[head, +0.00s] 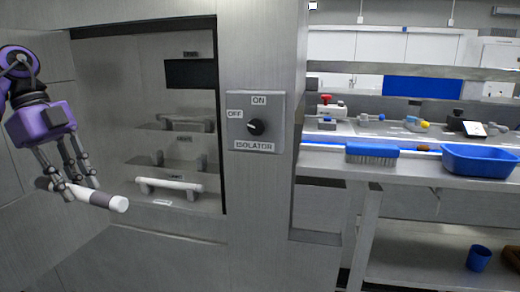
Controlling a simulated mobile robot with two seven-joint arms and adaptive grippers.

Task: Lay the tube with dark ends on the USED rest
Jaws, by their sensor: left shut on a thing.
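The tube is held in the air, slightly tilted, in front of the recess. Inside the recess, a white tube (170,184) lies on the lowest rest. On the upper shelf, a grey rest (186,123) shows. The labels by the rests are too small to read surely. My right gripper is out of view.
The recess edge (221,120) stands right of the rests. An isolator switch (254,128) is on the steel panel. At the right, a bench carries a blue brush (372,153) and a blue tub (480,160). A blue cup (479,258) stands below.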

